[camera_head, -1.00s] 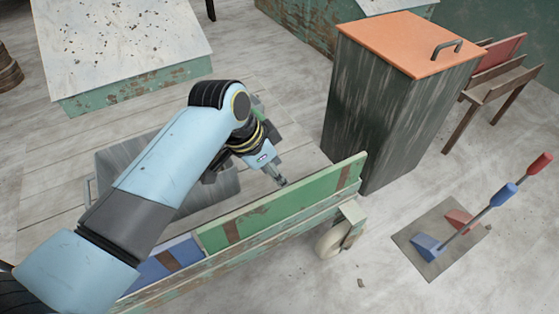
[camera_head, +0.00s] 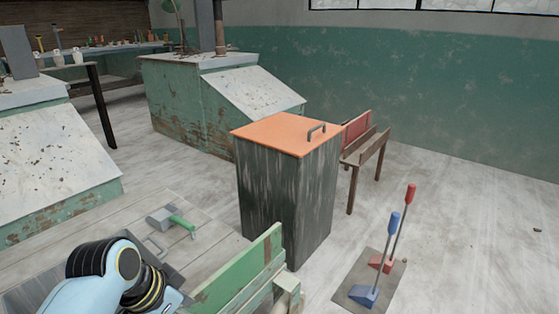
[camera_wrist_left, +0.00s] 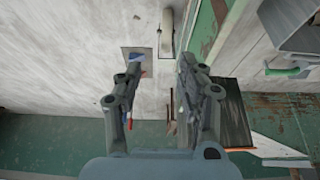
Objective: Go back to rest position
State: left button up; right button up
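My left arm (camera_head: 105,275) comes in at the lower left of the head view, and its gripper is cut off by the bottom edge there. In the left wrist view, my left gripper (camera_wrist_left: 158,68) shows two grey fingers spread apart with nothing between them. The fingers are over the pale floor beside the cart. My right gripper is in neither view.
A dark bin with an orange lid (camera_head: 285,133) stands mid-view behind the green cart board (camera_head: 240,272). Blue and red long-handled tools stand on a floor plate (camera_head: 345,289). A green-handled tool (camera_head: 182,223) lies left. Open floor lies right.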

pick_arm(q)
jog(key=s+a+f+n+g+y+p, duration=0.1)
jog(key=s+a+f, duration=0.3)
jog(key=s+f, duration=0.5)
jog(key=s+a+f+n+g+y+p, duration=0.1)
jog(key=s+a+f+n, duration=0.2)
jog(key=s+f, duration=0.6)
jog(key=s+a+f+n+g+y+p, duration=0.1)
jog(key=s+a+f+n, duration=0.2)
jog(key=s, duration=2.3)
jog(key=shift+s+a+f+y, duration=0.25)
jog(key=shift+a+f+y, duration=0.15)
jog(key=shift+a+f, duration=2.1)
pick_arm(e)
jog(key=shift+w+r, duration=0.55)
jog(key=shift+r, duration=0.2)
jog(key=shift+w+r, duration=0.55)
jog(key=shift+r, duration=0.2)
